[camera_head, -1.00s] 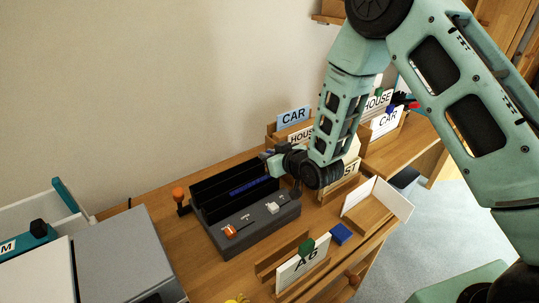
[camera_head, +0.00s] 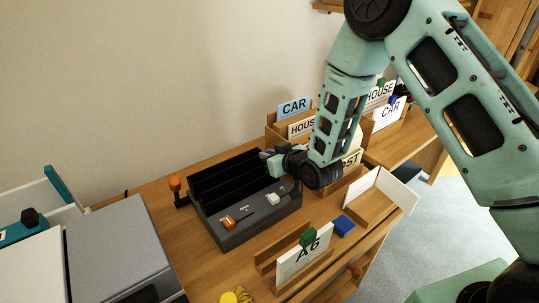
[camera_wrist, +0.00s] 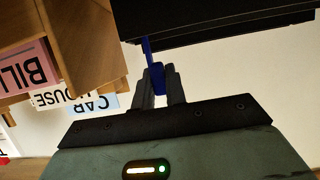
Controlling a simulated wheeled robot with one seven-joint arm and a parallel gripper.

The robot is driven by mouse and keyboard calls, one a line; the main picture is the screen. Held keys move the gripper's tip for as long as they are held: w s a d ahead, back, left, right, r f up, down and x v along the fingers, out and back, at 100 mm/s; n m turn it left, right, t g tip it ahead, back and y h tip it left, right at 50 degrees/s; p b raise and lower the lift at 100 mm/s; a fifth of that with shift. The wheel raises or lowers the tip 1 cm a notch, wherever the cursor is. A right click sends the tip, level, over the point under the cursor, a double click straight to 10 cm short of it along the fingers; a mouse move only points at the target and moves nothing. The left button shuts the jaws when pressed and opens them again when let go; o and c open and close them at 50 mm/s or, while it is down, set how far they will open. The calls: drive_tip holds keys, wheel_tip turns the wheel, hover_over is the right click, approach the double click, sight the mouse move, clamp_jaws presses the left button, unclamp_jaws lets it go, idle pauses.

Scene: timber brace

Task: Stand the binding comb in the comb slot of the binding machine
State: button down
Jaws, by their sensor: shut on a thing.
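The binding machine (camera_head: 245,225) is a dark grey box with black upright plates at its back, an orange lever and a white lever on its front. My gripper (camera_head: 268,160) is at the right end of those plates. In the wrist view, the gripper (camera_wrist: 160,85) is shut on the blue binding comb (camera_wrist: 157,78). The comb's visible strip runs up beside the black body of the machine (camera_wrist: 215,22). In the head view the comb is hidden, and I cannot tell how deep it sits in the slot.
An orange knob (camera_head: 175,184) stands left of the machine. Card holders with CAR (camera_head: 294,108) and HOUSE signs stand behind and right of my gripper. An A6 holder (camera_head: 303,258) and a blue block (camera_head: 343,225) are in front. A grey machine (camera_head: 115,250) fills the left.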

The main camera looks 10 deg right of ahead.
drive_tip(key=shift+f+b, duration=0.55)
drive_tip(key=shift+f, duration=0.2)
drive_tip(key=c, duration=0.9)
unclamp_jaws()
drive_tip(key=shift+r, duration=0.1)
drive_tip(key=shift+r+p, duration=2.5)
drive_tip(key=shift+r, duration=1.4)
